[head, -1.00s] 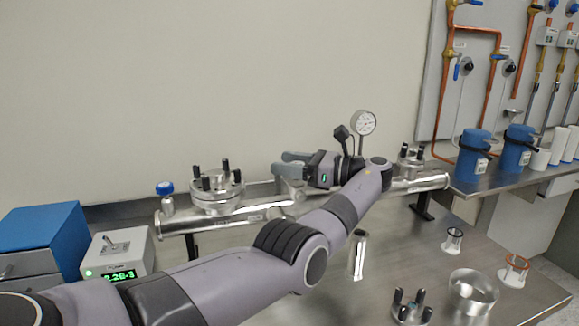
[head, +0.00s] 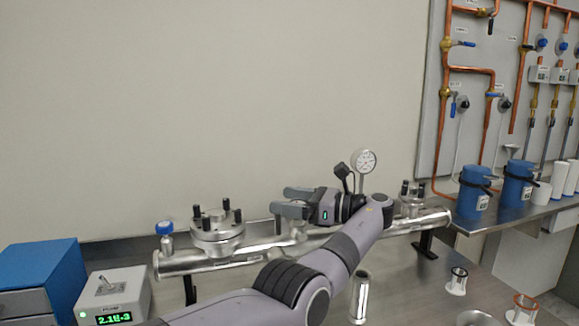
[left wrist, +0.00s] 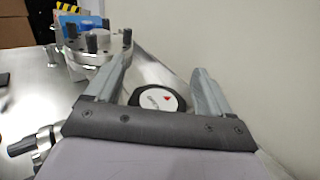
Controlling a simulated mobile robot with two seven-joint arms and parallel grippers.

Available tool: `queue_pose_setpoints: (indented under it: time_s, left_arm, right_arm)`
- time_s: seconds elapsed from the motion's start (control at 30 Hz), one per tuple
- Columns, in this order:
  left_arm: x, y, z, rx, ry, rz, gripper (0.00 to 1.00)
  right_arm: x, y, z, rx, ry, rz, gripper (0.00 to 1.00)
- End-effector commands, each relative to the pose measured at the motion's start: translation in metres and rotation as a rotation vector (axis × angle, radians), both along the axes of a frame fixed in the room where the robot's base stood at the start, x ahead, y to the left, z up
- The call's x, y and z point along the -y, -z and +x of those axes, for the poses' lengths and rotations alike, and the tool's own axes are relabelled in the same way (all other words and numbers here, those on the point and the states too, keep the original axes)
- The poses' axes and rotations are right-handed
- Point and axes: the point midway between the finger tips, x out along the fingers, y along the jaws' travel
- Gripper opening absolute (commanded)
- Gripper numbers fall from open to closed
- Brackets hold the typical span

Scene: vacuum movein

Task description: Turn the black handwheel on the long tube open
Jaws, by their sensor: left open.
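The long silvery tube (head: 205,260) runs along the back of the bench. In the head view I cannot make out the wheel; my gripper covers that part of the tube. My left gripper (head: 281,199) is open above the middle of the tube, fingers pointing left. In the left wrist view its fingers (left wrist: 163,68) stand apart on either side of the wheel. Contact with the wheel cannot be told. My right gripper is out of view.
A bolted flange (head: 217,230) stands on the tube left of my gripper, with a blue-capped fitting (head: 165,236) beside it. A dial gauge (head: 364,161) rises close to my wrist, and another bolted flange (head: 412,200) stands further right. A readout box (head: 114,297) sits front left.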

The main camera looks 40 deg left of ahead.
Motion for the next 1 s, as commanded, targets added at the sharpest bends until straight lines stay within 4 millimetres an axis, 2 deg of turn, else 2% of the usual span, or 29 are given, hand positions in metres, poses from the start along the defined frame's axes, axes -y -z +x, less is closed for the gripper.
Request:
queue_pose_setpoints:
  time_s: [0.17, 0.6, 0.8, 1.0]
  left_arm:
    - [0.000, -0.036, 0.000, 0.005, -0.001, 0.003, 0.82]
    - [0.000, -0.146, -0.001, 0.001, -0.002, 0.000, 0.82]
    - [0.000, -0.179, -0.001, -0.002, -0.002, -0.001, 0.82]
    - [0.000, -0.191, -0.001, -0.001, -0.002, -0.002, 0.82]
  right_arm:
    - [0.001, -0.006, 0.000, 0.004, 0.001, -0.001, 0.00]
    - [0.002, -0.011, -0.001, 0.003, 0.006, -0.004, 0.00]
    - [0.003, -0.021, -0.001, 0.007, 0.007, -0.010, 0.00]
    - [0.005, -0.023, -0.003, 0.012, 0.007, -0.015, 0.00]
